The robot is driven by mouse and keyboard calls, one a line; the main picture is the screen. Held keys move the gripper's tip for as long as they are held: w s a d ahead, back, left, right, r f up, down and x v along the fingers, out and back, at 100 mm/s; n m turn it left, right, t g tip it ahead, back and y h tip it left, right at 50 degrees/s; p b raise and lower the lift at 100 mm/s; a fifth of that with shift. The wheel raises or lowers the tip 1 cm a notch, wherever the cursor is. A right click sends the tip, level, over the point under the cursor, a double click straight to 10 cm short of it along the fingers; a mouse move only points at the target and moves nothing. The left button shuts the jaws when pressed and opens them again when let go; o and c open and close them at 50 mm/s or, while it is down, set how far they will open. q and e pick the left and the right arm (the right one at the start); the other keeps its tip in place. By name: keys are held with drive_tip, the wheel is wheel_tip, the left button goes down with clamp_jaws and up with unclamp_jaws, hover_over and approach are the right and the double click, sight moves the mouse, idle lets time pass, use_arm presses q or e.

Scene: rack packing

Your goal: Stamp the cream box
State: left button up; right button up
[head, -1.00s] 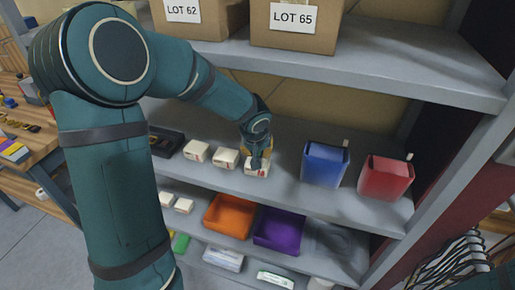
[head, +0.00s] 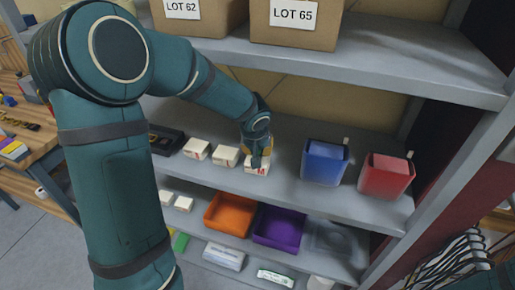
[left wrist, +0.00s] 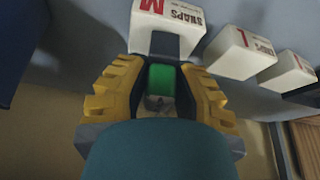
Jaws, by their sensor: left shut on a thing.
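Three cream boxes stand in a row on the middle shelf: a left one (head: 196,148), a middle one (head: 226,156) and a right one (head: 256,165). My right gripper is not in view.
A blue bin (head: 325,163) and a red bin (head: 386,177) stand right of the boxes. A dark tray (head: 165,140) lies left. Below are an orange bin (head: 230,213) and a purple bin (head: 279,228). The upper shelf (head: 400,72) with cartons hangs above.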

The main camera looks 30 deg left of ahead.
use_arm(q)
drive_tip(key=shift+f+b, duration=0.5)
drive_tip(key=shift+b, duration=0.25)
idle(2.2)
